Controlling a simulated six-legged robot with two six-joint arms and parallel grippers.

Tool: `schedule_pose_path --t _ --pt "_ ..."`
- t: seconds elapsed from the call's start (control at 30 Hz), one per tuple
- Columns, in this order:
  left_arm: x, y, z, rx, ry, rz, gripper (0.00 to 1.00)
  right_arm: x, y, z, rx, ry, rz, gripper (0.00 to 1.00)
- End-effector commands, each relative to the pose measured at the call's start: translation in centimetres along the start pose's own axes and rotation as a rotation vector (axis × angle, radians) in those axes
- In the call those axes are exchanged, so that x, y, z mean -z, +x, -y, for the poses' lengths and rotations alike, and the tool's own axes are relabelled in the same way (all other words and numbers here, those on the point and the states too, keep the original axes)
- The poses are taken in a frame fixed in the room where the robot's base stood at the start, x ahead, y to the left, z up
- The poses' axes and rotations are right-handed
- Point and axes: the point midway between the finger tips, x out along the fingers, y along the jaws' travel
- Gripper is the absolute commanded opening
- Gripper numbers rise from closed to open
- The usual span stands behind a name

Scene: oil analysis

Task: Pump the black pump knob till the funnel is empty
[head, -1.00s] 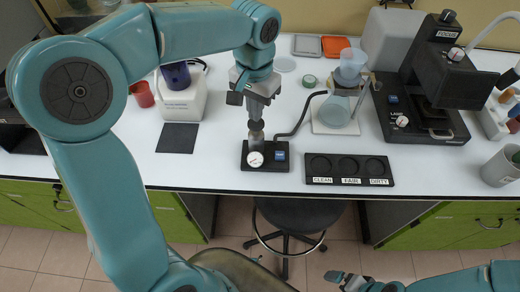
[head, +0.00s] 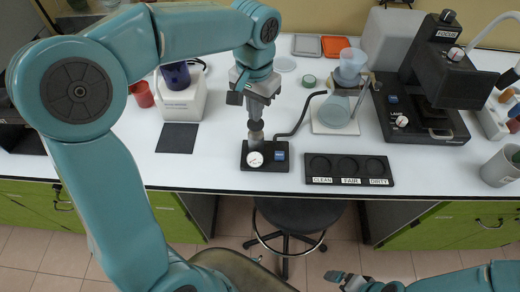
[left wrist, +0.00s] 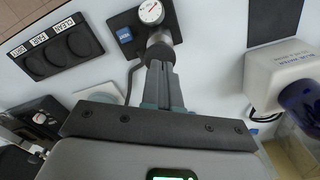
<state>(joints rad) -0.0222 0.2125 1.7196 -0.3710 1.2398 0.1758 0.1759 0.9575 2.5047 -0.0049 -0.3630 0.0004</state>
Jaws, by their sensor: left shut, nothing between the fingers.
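The pump stands on a black base (head: 270,165) with a white dial gauge (head: 254,158) and a blue button or label. Its grey cylinder (left wrist: 158,48) shows in the left wrist view. My left gripper (head: 256,126) is shut and points straight down on top of the pump. Its fingers (left wrist: 160,68) meet the pump top, and the black knob is hidden beneath them. The pale blue funnel (head: 351,64) sits above a conical flask (head: 335,112). The liquid level in the funnel is unclear. My right gripper (head: 348,281) is low at the bottom edge, away from the table.
A black hose (head: 300,118) runs from the pump to the flask. A black tray (head: 350,181) marked CLEAN, FAIR, DIRTY lies right of the pump. A microscope (head: 452,75) stands at right, a white device (head: 181,103) at left. A stool (head: 290,215) is below the table.

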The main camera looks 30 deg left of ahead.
Motion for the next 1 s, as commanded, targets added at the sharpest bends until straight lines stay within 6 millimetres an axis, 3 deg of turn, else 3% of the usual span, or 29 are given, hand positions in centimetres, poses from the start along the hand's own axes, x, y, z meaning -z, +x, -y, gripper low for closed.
schedule_pose_path --t 0.27,1.0 --pt "0.0 0.3 0.0 0.0 0.0 0.0 0.0 0.0 0.2 -0.1 0.0 0.0 0.0 1.0" --pt "0.0 4.1 0.0 0.0 0.0 0.003 0.0 0.1 2.9 -1.0 0.0 0.0 0.0 1.0"
